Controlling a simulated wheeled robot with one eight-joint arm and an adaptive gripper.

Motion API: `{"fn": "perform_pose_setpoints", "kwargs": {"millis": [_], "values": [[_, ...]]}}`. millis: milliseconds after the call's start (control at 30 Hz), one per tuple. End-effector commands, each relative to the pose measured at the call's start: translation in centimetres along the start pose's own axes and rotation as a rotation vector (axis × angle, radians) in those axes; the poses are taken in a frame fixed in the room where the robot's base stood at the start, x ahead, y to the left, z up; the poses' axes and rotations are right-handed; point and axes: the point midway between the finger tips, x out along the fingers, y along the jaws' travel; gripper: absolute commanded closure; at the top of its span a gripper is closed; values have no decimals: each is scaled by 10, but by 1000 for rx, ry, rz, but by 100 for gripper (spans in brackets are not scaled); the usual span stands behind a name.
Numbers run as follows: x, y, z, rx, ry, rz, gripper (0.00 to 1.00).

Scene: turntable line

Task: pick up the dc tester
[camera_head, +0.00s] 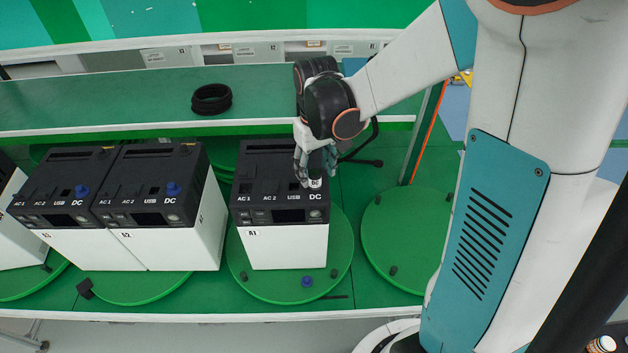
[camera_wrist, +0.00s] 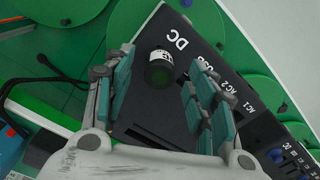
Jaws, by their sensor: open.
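The dc tester is a small dark cylinder with a white DC label. In the wrist view the dc tester (camera_wrist: 160,72) stands on the black top of box A1, beside the printed DC mark. In the head view the dc tester (camera_head: 315,184) shows at the right end of the top of box A1 (camera_head: 288,247), partly hidden by my gripper (camera_head: 315,165). In the wrist view my gripper (camera_wrist: 163,82) is open, with one finger on each side of the tester and visible gaps between. I cannot tell the exact height of the fingertips over it.
Box A1 stands on a green turntable (camera_head: 260,285) with a blue cap (camera_head: 307,282) lying on it. Boxes A2 (camera_head: 190,235) and A3 (camera_head: 95,250) stand to the left. An empty turntable (camera_head: 405,225) is at the right. Black rings (camera_head: 211,99) lie on the shelf behind.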

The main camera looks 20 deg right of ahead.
Motion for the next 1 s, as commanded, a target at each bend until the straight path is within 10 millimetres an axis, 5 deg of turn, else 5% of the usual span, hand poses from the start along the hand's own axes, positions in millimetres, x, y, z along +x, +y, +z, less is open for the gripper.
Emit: {"fn": "perform_pose_setpoints", "kwargs": {"millis": [200, 467, 700, 1000], "values": [[22, 0, 0, 0, 0, 0, 49], [24, 0, 0, 0, 0, 0, 49], [24, 0, 0, 0, 0, 0, 99], [23, 0, 0, 0, 0, 0, 99]]}}
